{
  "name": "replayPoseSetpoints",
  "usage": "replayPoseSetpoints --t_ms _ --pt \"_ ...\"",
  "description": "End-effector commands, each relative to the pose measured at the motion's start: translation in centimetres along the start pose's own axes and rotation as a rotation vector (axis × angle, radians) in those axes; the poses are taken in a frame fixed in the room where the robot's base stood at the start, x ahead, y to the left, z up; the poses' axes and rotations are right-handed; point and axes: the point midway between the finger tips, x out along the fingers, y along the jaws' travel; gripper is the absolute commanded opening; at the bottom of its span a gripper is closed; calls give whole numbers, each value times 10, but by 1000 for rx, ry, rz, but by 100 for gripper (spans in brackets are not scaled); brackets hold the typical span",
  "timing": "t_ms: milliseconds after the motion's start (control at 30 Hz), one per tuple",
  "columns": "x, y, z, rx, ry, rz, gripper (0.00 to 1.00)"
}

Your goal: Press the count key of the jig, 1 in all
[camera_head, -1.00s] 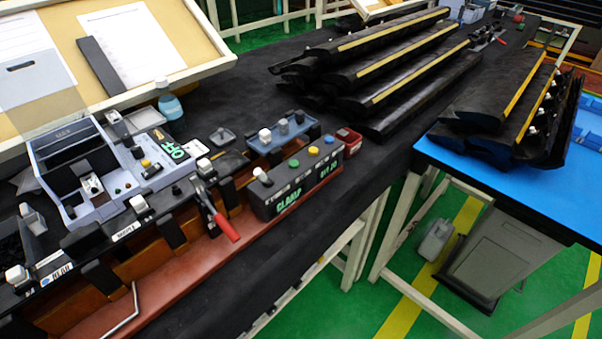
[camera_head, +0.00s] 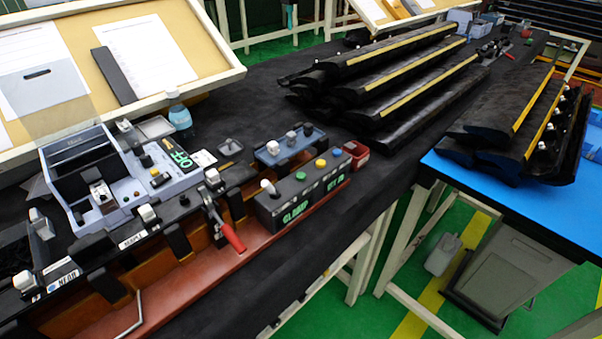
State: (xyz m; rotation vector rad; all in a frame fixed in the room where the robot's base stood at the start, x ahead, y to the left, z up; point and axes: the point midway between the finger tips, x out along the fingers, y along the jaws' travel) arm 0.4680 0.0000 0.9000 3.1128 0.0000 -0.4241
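The jig (camera_head: 190,275) lies along the table at the left, a long fixture with a red-brown base, black blocks and a red-handled toggle clamp (camera_head: 231,237). At its right end is a dark control box (camera_head: 275,212) with a white lever, a green button (camera_head: 301,176), a yellow button (camera_head: 321,163) and a blue button (camera_head: 336,153). Its front has green lit text reading "CLAMP" and a second display too small to read surely. I cannot tell which button is the count key. My gripper is not in view.
A grey unit (camera_head: 165,183) with an "OFF" display stands behind the jig. Dark trim parts (camera_head: 400,85) are stacked farther back, with more on the blue table (camera_head: 460,185) at right. Black tabletop in front of the stack is clear.

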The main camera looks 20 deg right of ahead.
Motion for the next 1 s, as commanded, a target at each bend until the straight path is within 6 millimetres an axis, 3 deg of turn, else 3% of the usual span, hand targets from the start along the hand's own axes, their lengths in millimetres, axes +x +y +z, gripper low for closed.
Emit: replayPoseSetpoints --t_ms 33,167,1000 --pt "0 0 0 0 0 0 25" --pt "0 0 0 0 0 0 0" --pt "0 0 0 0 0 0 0"
